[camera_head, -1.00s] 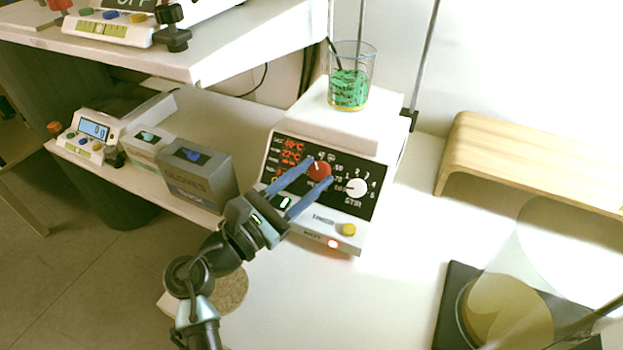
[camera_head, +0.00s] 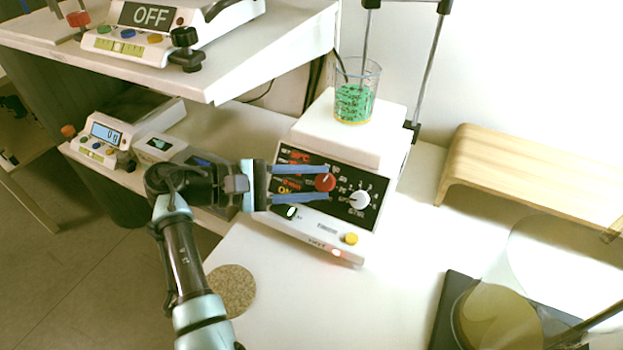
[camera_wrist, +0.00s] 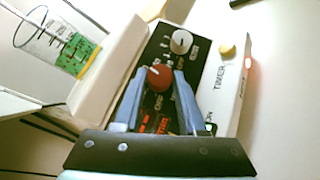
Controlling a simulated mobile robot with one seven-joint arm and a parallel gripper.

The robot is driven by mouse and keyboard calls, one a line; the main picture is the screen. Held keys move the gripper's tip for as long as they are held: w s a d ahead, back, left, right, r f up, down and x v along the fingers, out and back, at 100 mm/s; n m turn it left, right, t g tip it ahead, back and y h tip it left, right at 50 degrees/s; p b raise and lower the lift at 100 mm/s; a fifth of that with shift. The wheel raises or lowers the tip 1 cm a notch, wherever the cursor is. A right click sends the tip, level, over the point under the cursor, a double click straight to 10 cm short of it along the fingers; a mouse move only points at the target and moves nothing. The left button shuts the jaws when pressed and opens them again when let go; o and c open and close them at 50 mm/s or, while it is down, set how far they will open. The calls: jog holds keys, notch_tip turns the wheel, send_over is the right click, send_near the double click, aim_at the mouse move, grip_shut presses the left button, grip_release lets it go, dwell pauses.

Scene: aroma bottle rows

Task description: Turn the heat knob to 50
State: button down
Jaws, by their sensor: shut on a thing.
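The hot plate stirrer (camera_head: 312,235) stands on the white bench with a black front panel. Its red heat knob (camera_head: 325,182) is on that panel, left of the white stir knob (camera_head: 359,202). My gripper (camera_head: 328,183) reaches in from the left, one blue finger above the red knob and one below. In the wrist view the red heat knob (camera_wrist: 159,77) sits between the two blue fingertips (camera_wrist: 160,78), and its white pointer mark shows. The fingers cover part of the dial and display, so I cannot read the exact setting.
A beaker with green contents (camera_head: 354,103) stands on the hot plate. A yellow button (camera_head: 351,239) and a lit red light are on its lower front. A wooden stand (camera_head: 480,155) is at the right. A round cork mat (camera_head: 232,290) lies at the bench's left front.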

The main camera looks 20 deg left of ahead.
jog(key=shift+m+g, duration=0.4)
jog(key=shift+m, duration=0.1)
jog(key=shift+c, duration=2.3)
grip_release()
jog(key=p+v, duration=0.2)
jog(key=v, duration=1.1)
